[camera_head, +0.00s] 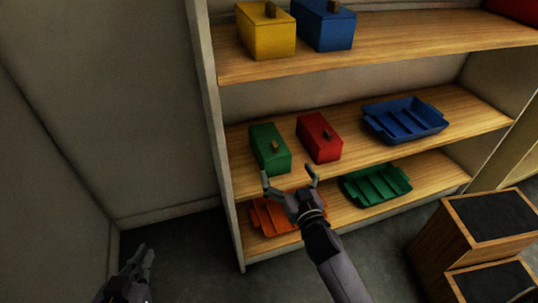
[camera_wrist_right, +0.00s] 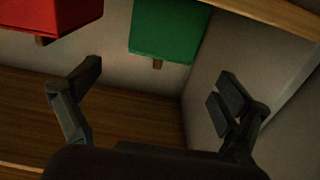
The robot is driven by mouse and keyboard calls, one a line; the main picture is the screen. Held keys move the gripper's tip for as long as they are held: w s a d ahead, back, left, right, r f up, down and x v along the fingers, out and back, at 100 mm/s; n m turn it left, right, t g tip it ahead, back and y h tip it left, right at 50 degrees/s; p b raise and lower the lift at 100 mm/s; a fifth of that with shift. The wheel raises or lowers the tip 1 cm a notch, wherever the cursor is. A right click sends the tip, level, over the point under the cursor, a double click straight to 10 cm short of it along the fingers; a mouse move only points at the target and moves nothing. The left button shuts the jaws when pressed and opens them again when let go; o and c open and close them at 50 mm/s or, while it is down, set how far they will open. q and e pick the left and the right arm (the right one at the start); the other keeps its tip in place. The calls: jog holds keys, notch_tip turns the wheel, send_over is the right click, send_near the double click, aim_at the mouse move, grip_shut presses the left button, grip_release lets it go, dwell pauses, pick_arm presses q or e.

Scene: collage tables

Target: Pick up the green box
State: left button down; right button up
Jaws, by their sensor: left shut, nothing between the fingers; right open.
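The green box (camera_head: 268,150) stands on the middle shelf near its left end, with a small brown knob on its lid. In the right wrist view the green box (camera_wrist_right: 168,30) shows upside down at the top, between and beyond the fingers. My right gripper (camera_head: 290,182) is open and empty, just in front of the shelf and below the green box, apart from it. It also shows in the right wrist view (camera_wrist_right: 155,88) with its fingers spread wide. My left gripper (camera_head: 145,258) is shut and empty, low at the left, away from the shelf.
A red box (camera_head: 320,140) stands close right of the green box. A blue tray (camera_head: 404,118) sits further right. Orange (camera_head: 268,214) and green (camera_head: 376,184) trays lie on the shelf below. Yellow (camera_head: 266,34) and blue (camera_head: 326,28) boxes stand above. Wooden crates (camera_head: 450,240) stand at right.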

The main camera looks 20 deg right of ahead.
aim_at(279, 159)
jog(key=w+b, duration=0.1)
jog(key=w, duration=0.4)
jog(key=shift+w+a+f, duration=0.1)
jog(key=shift+w, duration=0.5)
jog(key=w+b, duration=0.1)
jog(key=w, duration=0.1)
jog(key=w+f+b, duration=0.1)
jog(key=w, duration=0.1)
jog(key=shift+w+a, duration=0.1)
jog(key=shift+w, duration=0.4)
pick_arm(q)
notch_tip(279, 159, up, 15)
jog(key=w+d+t+h, duration=0.1)
jog(key=d+t+h, duration=0.1)
jog(key=t, duration=0.7)
jog(key=shift+d+m+h, duration=0.25)
jog(key=shift+m+h, duration=0.05)
jog(key=shift+h, duration=0.3)
jog(key=shift+w, duration=0.1)
pick_arm(e)
jog(key=c, duration=1.1)
jog(key=shift+c, duration=0.4)
pick_arm(q)
jog(key=shift+w+f, duration=0.1)
pick_arm(e)
jog(key=shift+r, duration=0.15)
